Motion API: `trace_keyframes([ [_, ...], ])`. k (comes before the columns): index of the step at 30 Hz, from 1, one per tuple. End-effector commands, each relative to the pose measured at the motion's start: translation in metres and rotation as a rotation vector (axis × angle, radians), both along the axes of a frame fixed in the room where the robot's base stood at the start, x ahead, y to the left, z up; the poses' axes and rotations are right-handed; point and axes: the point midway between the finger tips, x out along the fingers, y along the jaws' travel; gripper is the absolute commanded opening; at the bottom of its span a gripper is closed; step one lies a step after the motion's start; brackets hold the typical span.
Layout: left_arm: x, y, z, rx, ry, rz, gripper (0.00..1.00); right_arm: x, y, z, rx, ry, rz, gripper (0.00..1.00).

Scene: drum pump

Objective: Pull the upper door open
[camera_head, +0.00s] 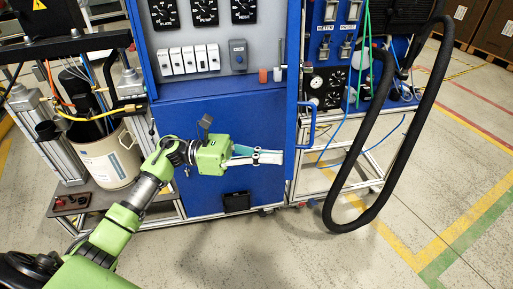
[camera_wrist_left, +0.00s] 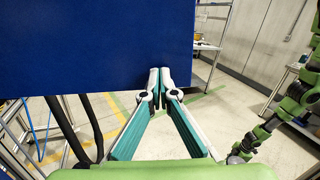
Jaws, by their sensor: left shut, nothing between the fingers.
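The upper door (camera_head: 293,88) shows nearly edge-on in the head view, standing out from the right side of the blue cabinet, with a blue handle (camera_head: 309,127) on its right side. The recess with gauges and switches is uncovered. My left gripper (camera_head: 281,157) is shut and empty, pointing right, its tips close to the door's lower part on the inner side. In the left wrist view, the closed tips (camera_wrist_left: 160,76) overlap the lower edge of a large blue panel (camera_wrist_left: 85,45), seemingly the door. I cannot tell whether they touch. My right gripper's fingers cannot be made out.
The lower blue front (camera_head: 215,120) is behind my left gripper. A thick black hose (camera_head: 392,150) loops beside a wheeled rack at right. A white bucket (camera_head: 108,157) stands at left. The floor (camera_head: 290,245) in front is clear.

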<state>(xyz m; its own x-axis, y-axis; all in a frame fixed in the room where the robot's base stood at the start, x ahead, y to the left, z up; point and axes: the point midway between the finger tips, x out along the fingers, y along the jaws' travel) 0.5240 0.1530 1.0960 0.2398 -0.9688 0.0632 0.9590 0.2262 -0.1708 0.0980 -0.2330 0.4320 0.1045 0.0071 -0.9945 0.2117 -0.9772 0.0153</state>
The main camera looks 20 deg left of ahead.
Motion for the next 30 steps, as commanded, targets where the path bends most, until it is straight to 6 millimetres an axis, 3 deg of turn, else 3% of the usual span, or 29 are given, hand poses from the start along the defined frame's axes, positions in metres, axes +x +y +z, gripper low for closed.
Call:
trace_keyframes([
  [14,0.002,-0.008,-0.001,0.000,0.000,-0.001,0.00,-0.010,0.002,-0.001,0.001,0.016,-0.001,0.40],
  [17,0.006,-0.025,-0.001,0.001,-0.001,-0.004,0.00,-0.010,-0.001,-0.008,-0.002,0.016,0.000,0.40],
  [24,0.022,-0.087,0.003,-0.002,-0.003,-0.004,0.00,-0.010,-0.003,-0.026,-0.003,0.016,0.001,0.40],
  [30,0.030,-0.113,0.006,-0.002,0.001,-0.002,0.00,-0.010,-0.004,-0.031,-0.006,0.015,0.002,0.40],
])
